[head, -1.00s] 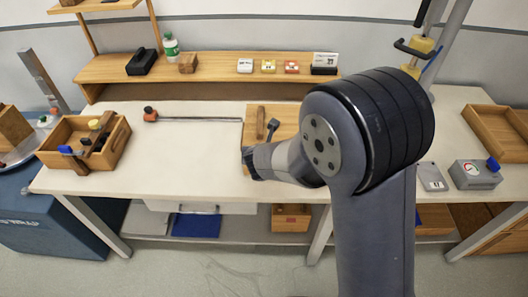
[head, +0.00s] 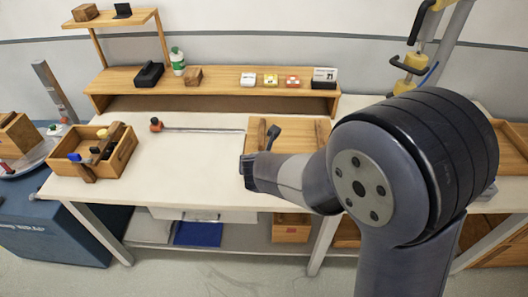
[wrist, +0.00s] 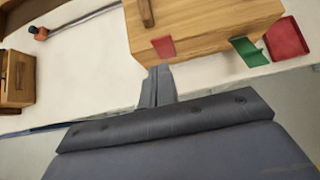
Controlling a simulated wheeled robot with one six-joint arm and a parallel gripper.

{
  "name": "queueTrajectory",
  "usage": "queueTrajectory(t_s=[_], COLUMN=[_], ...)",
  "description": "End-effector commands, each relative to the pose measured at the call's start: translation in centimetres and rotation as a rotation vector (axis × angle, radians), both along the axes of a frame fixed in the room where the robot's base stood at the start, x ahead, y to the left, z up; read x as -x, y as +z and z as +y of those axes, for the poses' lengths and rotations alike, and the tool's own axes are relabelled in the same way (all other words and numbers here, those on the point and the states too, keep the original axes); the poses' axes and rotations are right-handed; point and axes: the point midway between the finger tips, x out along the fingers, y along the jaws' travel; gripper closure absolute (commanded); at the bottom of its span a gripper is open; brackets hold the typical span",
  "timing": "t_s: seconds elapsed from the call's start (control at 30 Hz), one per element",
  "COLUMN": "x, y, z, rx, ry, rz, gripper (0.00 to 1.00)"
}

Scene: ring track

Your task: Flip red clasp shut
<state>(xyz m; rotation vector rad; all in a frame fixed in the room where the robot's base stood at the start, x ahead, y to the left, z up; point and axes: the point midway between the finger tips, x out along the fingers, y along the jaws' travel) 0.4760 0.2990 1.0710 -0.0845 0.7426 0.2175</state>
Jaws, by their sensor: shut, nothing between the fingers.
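A wooden box (wrist: 205,25) stands near the table's front edge and also shows in the head view (head: 308,130), partly hidden by my arm. On its front face in the wrist view is a red clasp (wrist: 163,46), left of a green tab (wrist: 250,51) that sticks out. Whether the red clasp lies flat cannot be told. A red flat piece (wrist: 287,38) is at the box's right. My gripper (wrist: 157,76) is shut and empty, its tips just below the red clasp; contact cannot be told. The head view shows my gripper (head: 248,172) at the box's front left.
An open wooden tray of tools (head: 122,152) stands at the table's left. A rod with an orange knob (head: 156,125) lies left of the box. A shelf (head: 220,80) with small items runs along the back. The table's left middle is clear.

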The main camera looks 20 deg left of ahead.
Motion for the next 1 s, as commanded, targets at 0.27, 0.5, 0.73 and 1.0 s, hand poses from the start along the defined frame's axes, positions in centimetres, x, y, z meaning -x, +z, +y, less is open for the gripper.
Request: queueTrajectory(t_s=[0.27,0.5,0.73,1.0], x=[0.8,0.8,0.8,0.6], y=[3.1,3.2,3.2,2.0], z=[-0.2,-0.2,-0.2,-0.2], rx=[0.000,0.002,0.001,0.002], ry=[0.000,0.000,0.001,-0.001], rz=[0.000,0.001,0.001,0.001], gripper=[1.00,1.00,1.00,1.00])
